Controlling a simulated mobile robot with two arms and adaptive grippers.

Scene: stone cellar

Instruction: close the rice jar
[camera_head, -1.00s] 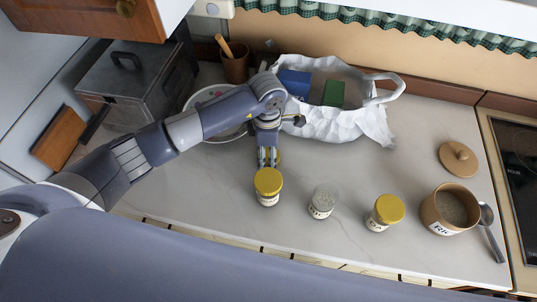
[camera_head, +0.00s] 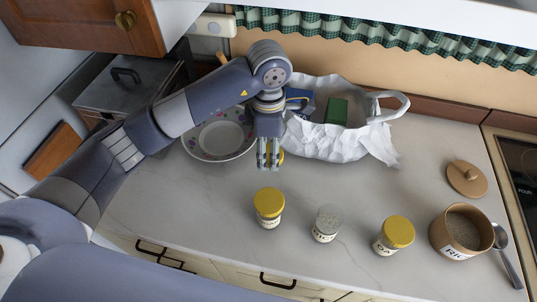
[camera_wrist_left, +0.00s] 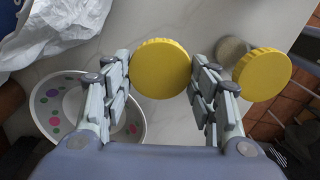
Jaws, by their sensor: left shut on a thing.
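My left gripper (camera_head: 268,166) is shut on a yellow round lid (camera_head: 281,157), mostly hidden behind the fingers, above the counter behind the small jars. In the left wrist view the lid (camera_wrist_left: 160,68) lies flat between both fingers. A small glass jar (camera_head: 326,223) with pale contents stands upright without a lid; its label is partly readable, ending like "ICE". A brown canister (camera_head: 461,232) at the right, labelled "Ric...", is also open with grainy contents. A round wooden lid (camera_head: 467,178) with a knob lies behind it. My right gripper is not in view.
Yellow-lidded jars stand on either side of the open glass jar, left (camera_head: 268,205) and right (camera_head: 395,234). A spoon (camera_head: 507,258) lies beside the canister. A bowl (camera_head: 219,138) and white bag (camera_head: 345,142) stand behind. The counter's middle is clear.

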